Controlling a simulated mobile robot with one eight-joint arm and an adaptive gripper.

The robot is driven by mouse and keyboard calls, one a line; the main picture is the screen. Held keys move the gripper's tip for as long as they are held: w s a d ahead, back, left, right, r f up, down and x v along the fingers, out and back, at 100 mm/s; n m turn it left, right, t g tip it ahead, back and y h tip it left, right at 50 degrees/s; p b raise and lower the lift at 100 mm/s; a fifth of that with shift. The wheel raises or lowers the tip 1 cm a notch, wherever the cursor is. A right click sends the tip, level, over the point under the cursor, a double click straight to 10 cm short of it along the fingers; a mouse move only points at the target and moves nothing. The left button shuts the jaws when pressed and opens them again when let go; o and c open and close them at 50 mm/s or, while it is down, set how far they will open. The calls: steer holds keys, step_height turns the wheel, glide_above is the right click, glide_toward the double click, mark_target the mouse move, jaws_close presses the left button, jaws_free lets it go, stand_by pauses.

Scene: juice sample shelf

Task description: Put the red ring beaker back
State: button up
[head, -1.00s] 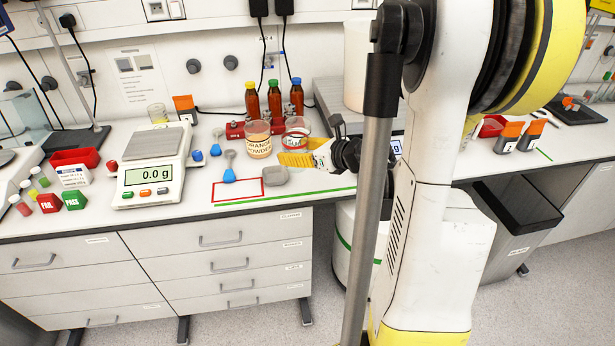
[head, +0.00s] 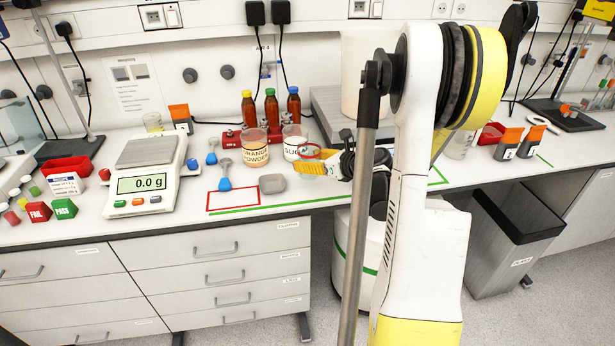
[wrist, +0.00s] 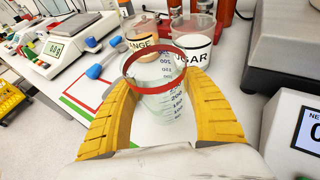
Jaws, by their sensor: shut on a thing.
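The red ring beaker (wrist: 157,88) is a clear glass beaker with a graduated scale and a red band near its rim. My gripper (wrist: 155,100) is shut on it, with a yellow finger on each side, in the wrist view. The beaker looks empty. In the head view my gripper (head: 312,167) is over the bench to the right of the sugar jar, and only the beaker's red ring (head: 309,153) shows clearly there. My fingers and arm hide much of the beaker in that view.
The sugar jar (head: 294,143) and orange powder jar (head: 255,149) stand close beside the beaker. Bottles (head: 271,108) stand behind them. A scale (head: 145,175), blue scoop (head: 224,177), grey dish (head: 272,184) and empty red outline (head: 233,200) lie left. A second balance (wrist: 295,45) is right.

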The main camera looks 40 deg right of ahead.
steer(key=shift+w+f, duration=0.2)
steer(key=shift+w, duration=0.1)
steer(key=shift+f+b, duration=0.95)
steer(key=shift+f, duration=1)
steer(key=shift+a, duration=0.1)
steer(key=shift+f, duration=0.2)
steer(key=o, duration=1.3)
steer(key=shift+r, duration=0.15)
